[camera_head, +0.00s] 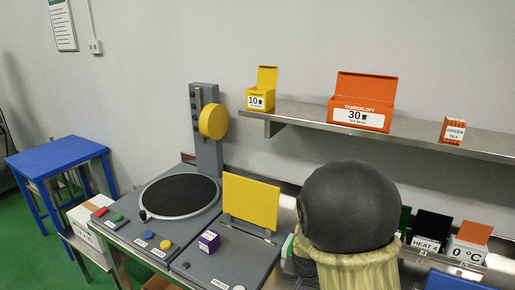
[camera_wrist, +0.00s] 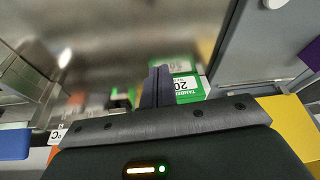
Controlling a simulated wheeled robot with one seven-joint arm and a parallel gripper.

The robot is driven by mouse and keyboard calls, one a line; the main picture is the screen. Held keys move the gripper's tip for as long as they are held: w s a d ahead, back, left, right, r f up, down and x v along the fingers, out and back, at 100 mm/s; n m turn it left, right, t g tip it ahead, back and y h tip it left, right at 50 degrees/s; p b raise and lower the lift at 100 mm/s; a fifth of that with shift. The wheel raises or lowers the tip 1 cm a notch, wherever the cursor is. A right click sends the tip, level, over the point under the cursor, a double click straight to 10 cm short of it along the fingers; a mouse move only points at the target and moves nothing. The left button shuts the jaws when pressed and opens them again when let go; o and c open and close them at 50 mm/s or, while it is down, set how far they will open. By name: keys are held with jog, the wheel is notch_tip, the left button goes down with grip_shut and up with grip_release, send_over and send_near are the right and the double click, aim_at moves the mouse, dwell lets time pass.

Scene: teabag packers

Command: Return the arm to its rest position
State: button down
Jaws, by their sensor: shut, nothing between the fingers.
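My gripper (camera_wrist: 157,86) shows in the wrist view with its two dark fingers together and nothing between them. In the head view, my arm's dark rounded joint and pale sleeve fill the lower right middle, and the gripper itself is hidden. Beyond the fingertips in the wrist view is a green box marked 20 (camera_wrist: 187,87), partly covered by the fingers. I cannot tell how far the fingers are from it.
A metal shelf (camera_head: 300,116) holds a yellow box (camera_head: 257,103), an orange box (camera_head: 362,103) and a small tea box (camera_head: 453,131). A grey machine (camera_head: 135,240) with a purple box (camera_head: 209,241) and yellow panel (camera_head: 251,203) stands left of my arm. A blue table (camera_head: 57,155) is far left.

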jog(key=s+d+r+n+y, duration=0.1)
jog(key=s+r+n, duration=0.3)
jog(key=s, duration=0.9)
jog(key=shift+d+r+g, duration=0.4)
jog(key=shift+d+r, duration=0.2)
jog(key=shift+r, duration=0.15)
